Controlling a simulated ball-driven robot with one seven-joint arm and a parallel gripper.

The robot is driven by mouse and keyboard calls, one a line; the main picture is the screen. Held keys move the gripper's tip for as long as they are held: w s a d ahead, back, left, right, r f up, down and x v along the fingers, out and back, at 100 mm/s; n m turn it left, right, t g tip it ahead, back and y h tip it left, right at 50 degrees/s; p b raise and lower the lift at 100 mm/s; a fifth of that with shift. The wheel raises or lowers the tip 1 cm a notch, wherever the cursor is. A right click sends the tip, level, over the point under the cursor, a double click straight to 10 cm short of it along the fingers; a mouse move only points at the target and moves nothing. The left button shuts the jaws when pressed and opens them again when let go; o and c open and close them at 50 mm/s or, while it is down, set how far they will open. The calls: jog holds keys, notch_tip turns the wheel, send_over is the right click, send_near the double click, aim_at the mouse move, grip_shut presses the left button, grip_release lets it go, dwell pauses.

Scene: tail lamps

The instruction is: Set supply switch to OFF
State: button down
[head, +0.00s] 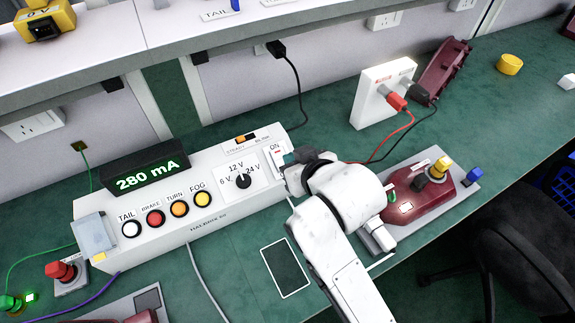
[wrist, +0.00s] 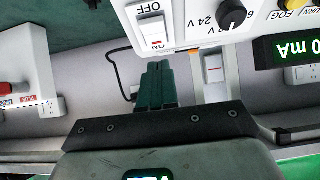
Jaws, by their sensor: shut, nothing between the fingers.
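The supply switch is a white rocker (wrist: 153,31) on the white supply box (head: 160,222). In the wrist view, which is upside down, an OFF label sits above the rocker and a small red mark shows at its lower end. In the head view an ON label sits at its far end, and my gripper hides most of the rocker. The display (head: 146,176) reads 280 mA. My gripper (wrist: 158,68) is shut and empty, its dark green fingertips close to the switch's ON end. I cannot tell whether they touch it, or which end is pressed in.
A voltage knob (head: 242,181) sits left of the switch, with several round buttons further left. A white socket box (head: 377,92) with red and black plugs stands behind right. A red tail lamp (head: 415,195) lies right of my arm. A shelf (head: 180,30) runs along the back.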

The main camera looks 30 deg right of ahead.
aim_at(282, 164)
jog(key=f, duration=0.1)
jog(key=w+f, duration=0.1)
jog(key=f, duration=0.1)
jog(key=w+f, duration=0.1)
jog(key=f, duration=0.1)
jog(key=shift+f, duration=0.1)
notch_tip(282, 164, down, 3)
jog(key=t+b, duration=0.3)
jog(key=b, duration=0.5)
jog(key=shift+s+t+b, duration=0.15)
jog(key=shift+t+b, duration=0.25)
